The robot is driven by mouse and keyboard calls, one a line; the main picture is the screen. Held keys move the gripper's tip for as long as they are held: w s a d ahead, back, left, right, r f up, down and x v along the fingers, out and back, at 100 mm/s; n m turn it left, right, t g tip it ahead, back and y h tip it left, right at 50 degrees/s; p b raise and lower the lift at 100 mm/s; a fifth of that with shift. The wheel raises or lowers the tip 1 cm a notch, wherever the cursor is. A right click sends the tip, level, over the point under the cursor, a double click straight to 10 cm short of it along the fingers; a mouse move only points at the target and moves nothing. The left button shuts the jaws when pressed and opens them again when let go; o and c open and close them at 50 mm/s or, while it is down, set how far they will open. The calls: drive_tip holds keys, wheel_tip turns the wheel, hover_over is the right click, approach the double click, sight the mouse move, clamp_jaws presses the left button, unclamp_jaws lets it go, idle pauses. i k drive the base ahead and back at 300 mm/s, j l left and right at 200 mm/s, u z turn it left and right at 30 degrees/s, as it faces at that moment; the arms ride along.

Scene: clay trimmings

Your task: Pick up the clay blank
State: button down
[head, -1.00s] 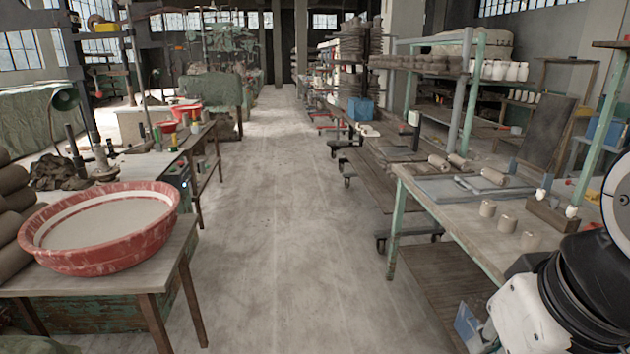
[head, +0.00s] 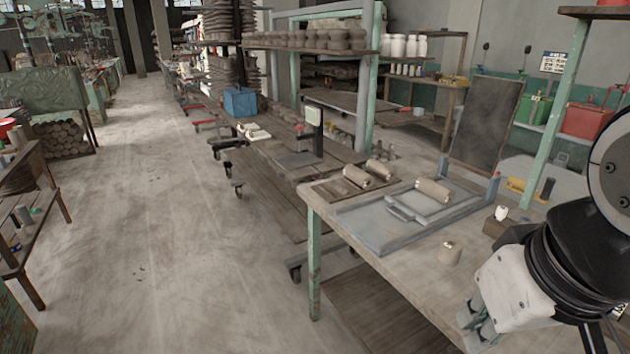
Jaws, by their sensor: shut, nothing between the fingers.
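Several clay cylinders that could be the clay blank are on the workbench (head: 415,262) at right. One clay cylinder (head: 357,177) lies at the back left on a board, with a second lying cylinder (head: 380,168) beside it. A third cylinder (head: 433,189) lies on the grey tray (head: 365,232). A short clay piece (head: 449,253) stands upright near the bench's middle. My gripper (head: 472,318) is low at the right, partly cut off by my own arm. It is shut and empty, apart from all the clay pieces.
A dark upright panel (head: 487,125) and a green post (head: 552,125) stand behind the bench. A small white item (head: 501,213) sits by a dark block at the right. A long low cart (head: 270,185) stands beyond the bench. The floor (head: 170,240) at left is open.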

sight(443, 194)
drive_tip(key=i+j+z, duration=0.15)
drive_tip(key=i+z, duration=0.1)
drive_tip(key=z, duration=0.6)
drive_tip(key=i+j+z, duration=0.15)
drive_tip(key=z, duration=0.25)
drive_tip(key=i+j+z, duration=0.1)
drive_tip(key=j+z, duration=0.5)
drive_tip(key=z, duration=0.15)
drive_tip(key=i+j+z, duration=0.1)
drive_tip(key=j+z, duration=0.25)
drive_tip(key=i+j+z, duration=0.1)
drive_tip(key=j, duration=0.95)
drive_tip(key=i+j+z, duration=0.15)
drive_tip(key=j, duration=0.9)
drive_tip(key=k+l, duration=0.05)
